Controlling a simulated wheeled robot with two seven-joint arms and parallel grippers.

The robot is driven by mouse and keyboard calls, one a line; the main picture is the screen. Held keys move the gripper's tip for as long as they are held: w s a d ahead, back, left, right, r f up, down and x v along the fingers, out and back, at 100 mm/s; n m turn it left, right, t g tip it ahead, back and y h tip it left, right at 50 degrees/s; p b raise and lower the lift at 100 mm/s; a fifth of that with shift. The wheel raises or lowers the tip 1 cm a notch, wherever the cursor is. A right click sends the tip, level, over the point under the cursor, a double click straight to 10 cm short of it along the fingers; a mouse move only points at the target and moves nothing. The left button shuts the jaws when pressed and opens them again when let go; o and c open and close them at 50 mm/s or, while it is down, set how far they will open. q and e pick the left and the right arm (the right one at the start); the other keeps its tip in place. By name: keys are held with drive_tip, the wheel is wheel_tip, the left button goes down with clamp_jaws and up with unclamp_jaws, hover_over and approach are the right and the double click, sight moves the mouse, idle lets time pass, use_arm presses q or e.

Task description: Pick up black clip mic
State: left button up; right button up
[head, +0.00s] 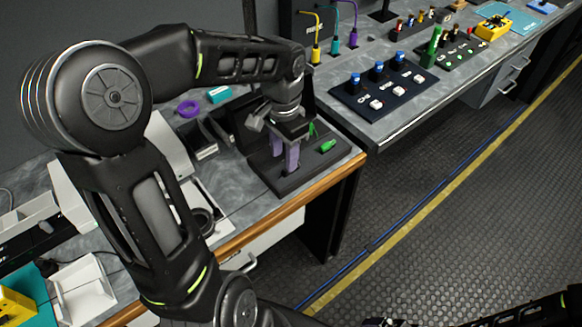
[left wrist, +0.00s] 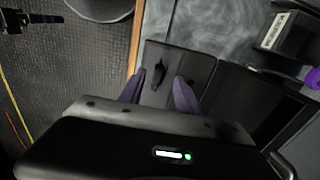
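My left gripper (head: 285,155) points down over a dark tray (head: 290,183) at the front edge of the workbench. It also shows in the left wrist view (left wrist: 158,92), its two purple fingers spread apart with a gap between them. A small black clip mic (left wrist: 157,76) lies on the dark tray (left wrist: 187,66), in line with the gap and just past the fingertips. I cannot tell how high the fingers are above it. In the head view the gripper hides the black clip mic. My right arm (head: 548,308) shows only partly at the bottom right; its finger state is unclear.
A green clip (head: 327,146) lies on the tray, right of the gripper. A purple ring (head: 188,108) and a teal box (head: 219,94) lie behind. A control panel (head: 378,90) stands on the neighbouring bench. The floor right of the wooden edge (head: 290,212) is clear.

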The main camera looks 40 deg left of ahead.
sight(285, 171)
use_arm(q)
wheel_tip(285, 171, down, 5)
drive_tip(key=shift+s+r+p, duration=0.1)
drive_tip(key=shift+r+p, duration=0.1)
drive_tip(key=shift+p, duration=0.15)
drive_tip(key=shift+d, duration=0.1)
drive_tip(key=shift+c, duration=0.4)
clamp_jaws()
